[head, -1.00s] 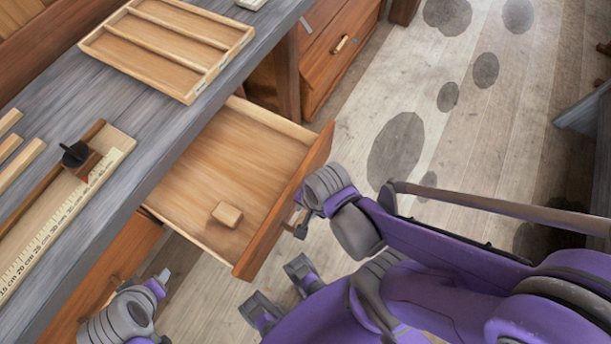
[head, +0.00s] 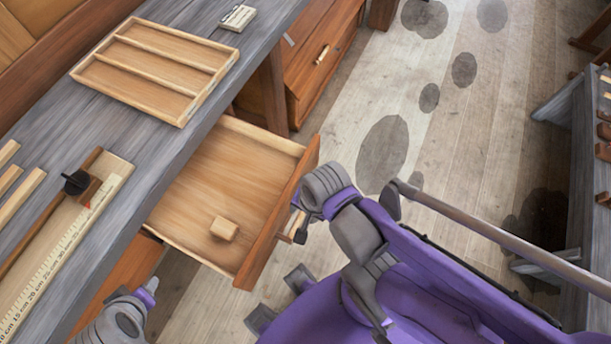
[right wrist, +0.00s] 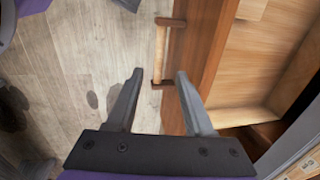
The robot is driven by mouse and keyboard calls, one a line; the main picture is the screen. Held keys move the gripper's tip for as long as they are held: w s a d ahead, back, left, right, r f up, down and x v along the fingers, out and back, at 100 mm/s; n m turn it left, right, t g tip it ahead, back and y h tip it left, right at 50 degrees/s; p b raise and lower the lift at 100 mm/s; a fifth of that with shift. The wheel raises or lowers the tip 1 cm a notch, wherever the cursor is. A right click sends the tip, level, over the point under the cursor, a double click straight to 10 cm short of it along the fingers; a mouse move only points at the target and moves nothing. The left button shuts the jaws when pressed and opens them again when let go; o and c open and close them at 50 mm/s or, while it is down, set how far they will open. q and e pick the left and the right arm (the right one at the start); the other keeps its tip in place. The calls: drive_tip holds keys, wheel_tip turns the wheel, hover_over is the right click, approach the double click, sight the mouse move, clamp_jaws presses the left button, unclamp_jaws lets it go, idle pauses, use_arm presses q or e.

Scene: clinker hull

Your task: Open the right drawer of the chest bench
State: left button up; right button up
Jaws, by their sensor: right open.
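A wooden drawer (head: 205,190) stands pulled out from under the grey-topped bench (head: 150,165), with a small wooden block (head: 224,228) inside. Its front (head: 277,225) faces my right arm. My right gripper (head: 299,233) is at the handle on that front; its fingertips are partly hidden in the head view. In the right wrist view my right gripper (right wrist: 160,75) is open, with the near end of the bar handle (right wrist: 160,55) appearing between its fingertips, touching neither. The drawer front (right wrist: 200,65) is beside it. My left gripper (head: 152,286) is low at the bench's front; its jaws are unclear.
On the bench lie a divided wooden tray (head: 150,68), a ruler board (head: 85,215) and wooden strips. Another wooden chest with a handled drawer (head: 322,65) stands beyond. A second bench (head: 585,130) is at the right edge. Open plank floor (head: 440,130) lies between.

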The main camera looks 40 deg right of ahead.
drive_tip(key=shift+s+r+p, duration=0.25)
drive_tip(key=shift+r+p, duration=0.2)
drive_tip(key=shift+r, duration=0.85)
